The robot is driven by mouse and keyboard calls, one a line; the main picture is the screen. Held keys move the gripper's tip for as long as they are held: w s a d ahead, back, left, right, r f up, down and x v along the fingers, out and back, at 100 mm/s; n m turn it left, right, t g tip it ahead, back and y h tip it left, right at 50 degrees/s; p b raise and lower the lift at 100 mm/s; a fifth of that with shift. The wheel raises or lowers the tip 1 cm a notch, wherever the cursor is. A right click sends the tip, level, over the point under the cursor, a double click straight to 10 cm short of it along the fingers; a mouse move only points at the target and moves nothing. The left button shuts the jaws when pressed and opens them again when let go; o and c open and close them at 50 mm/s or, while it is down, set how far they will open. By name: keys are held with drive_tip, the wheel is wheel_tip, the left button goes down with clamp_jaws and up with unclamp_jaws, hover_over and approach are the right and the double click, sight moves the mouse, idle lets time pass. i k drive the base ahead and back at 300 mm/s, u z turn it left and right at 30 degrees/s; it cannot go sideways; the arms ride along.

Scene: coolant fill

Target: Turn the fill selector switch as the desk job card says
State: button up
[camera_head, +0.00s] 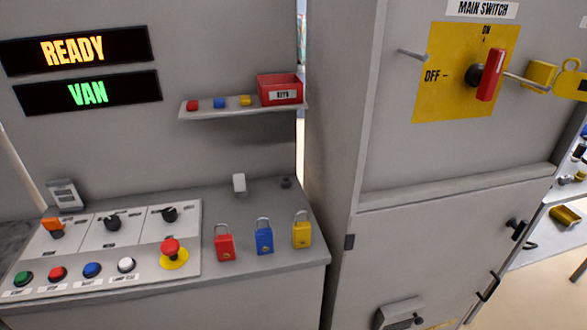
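A grey control panel (185,238) lies on the desk at the lower left. It carries two black rotary knobs, a middle one (112,222) and a right one (170,213), and an orange switch (53,227) at its left. The labels beside them are too small to read, so I cannot tell which is the fill selector switch. No job card can be made out in this view. My gripper is not in view.
Push buttons and a red mushroom button (171,248) line the panel front. Red (224,245), blue (264,237) and yellow (302,231) padlocks stand right of it. A shelf (235,111) holds a red KEYS box (279,90). The main switch's red handle (491,75) points up towards ON.

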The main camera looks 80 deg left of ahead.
sight(113, 222)
drive_tip(key=u, duration=0.85)
drive_tip(key=k, duration=0.1)
drive_tip(key=u, duration=3.2)
drive_tip(key=k, duration=0.45)
drive_tip(key=z, duration=0.3)
drive_tip(key=i, duration=0.45)
drive_tip(key=u, duration=0.15)
